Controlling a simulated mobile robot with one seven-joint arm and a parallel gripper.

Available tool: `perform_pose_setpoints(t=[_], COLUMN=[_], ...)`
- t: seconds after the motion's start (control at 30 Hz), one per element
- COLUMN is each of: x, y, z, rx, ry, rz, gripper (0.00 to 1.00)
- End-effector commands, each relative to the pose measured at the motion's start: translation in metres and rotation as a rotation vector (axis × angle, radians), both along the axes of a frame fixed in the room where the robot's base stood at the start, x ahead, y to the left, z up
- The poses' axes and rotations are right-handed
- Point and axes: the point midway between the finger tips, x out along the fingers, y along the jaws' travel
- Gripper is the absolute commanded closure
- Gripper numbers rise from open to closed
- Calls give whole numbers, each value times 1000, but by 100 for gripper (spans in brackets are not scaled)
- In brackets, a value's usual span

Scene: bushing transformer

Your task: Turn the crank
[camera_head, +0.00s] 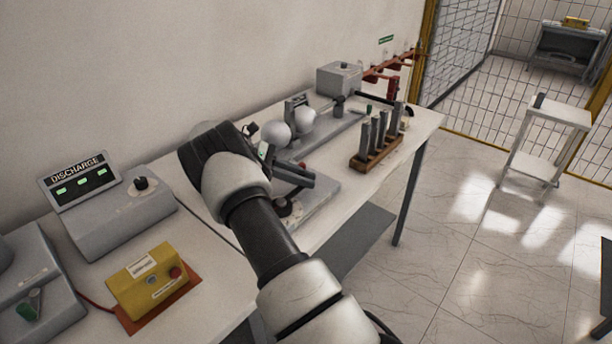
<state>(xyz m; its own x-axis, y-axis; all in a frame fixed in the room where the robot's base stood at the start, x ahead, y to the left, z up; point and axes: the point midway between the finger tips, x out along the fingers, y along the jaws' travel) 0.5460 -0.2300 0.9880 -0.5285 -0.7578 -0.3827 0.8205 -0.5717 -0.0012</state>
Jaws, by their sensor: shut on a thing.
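My gripper (296,175) is a dark shape just right of my pale wrist link, over the near end of the far bench. It is shut on what appears to be the crank (291,208). Of the crank, only a small round hub with dark parts shows, on a light grey base plate (318,205) below the gripper. My wrist and forearm cover the left side of this spot. The crank's handle and the exact contact with the fingers are hidden or too small to tell.
Two white spheres (278,134) on a grey rail stand just behind my gripper. A wooden rack (376,160) of upright grey rods is to the right. The DISCHARGE console (118,213) and a yellow box (148,280) stand at left.

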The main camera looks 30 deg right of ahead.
Motion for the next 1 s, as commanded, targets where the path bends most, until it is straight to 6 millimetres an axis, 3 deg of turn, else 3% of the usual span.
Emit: perform_pose_setpoints(t=[0.4, 1.0], x=[-17, -21], y=[-1, 1], z=[-1, 0], rx=[0, 3], ry=[1, 0], rz=[-216, -259], gripper=[100, 100])
